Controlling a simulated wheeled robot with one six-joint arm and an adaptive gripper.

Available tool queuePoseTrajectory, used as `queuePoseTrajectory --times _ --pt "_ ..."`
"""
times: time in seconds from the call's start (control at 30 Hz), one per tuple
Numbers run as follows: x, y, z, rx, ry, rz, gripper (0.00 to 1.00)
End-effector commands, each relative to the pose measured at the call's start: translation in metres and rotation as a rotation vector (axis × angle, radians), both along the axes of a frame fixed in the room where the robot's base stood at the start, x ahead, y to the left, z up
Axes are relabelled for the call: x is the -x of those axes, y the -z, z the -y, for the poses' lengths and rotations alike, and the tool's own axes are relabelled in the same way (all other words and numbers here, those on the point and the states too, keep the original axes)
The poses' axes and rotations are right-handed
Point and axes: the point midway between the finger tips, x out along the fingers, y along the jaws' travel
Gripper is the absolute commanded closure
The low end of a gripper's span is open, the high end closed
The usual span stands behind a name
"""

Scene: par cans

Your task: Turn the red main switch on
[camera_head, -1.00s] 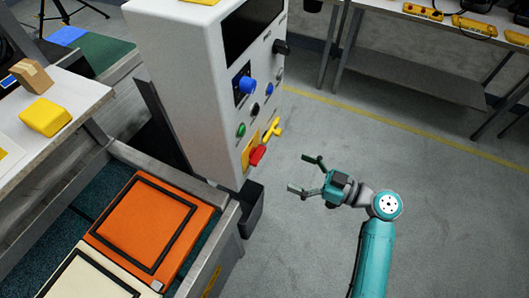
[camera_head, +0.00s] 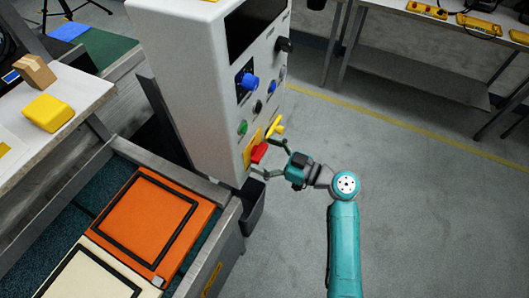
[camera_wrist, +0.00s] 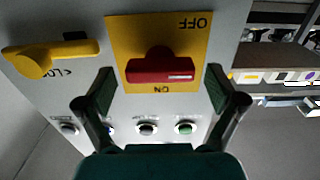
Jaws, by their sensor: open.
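The red main switch (camera_wrist: 160,68) sits on a yellow plate (camera_wrist: 188,45) on the front of a grey control cabinet (camera_head: 190,75). The red switch also shows in the head view (camera_head: 259,152), low on the cabinet. My gripper (camera_head: 274,160) is open, close in front of the switch. In the wrist view its fingers (camera_wrist: 160,92) stand left and right of the red handle, apart from it. Whether they reach past its front cannot be told.
A yellow handle (camera_wrist: 45,57) sits beside the switch plate. Several buttons (camera_wrist: 147,128) line the panel, with a blue knob (camera_head: 250,82) higher up. A conveyor with an orange case (camera_head: 150,225) stands left. The floor at right is clear.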

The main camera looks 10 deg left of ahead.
Motion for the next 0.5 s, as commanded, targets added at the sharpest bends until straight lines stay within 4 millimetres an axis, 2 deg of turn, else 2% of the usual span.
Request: queuePoseTrajectory --times 0.2,0.43,0.5 --pt "-0.0002 0.0 -0.0002 0.0 0.0 0.0 0.06" --pt "0.0 0.0 -0.0001 0.0 0.0 0.0 0.64" --pt "0.0 0.0 -0.0001 0.0 0.0 0.0 0.66"
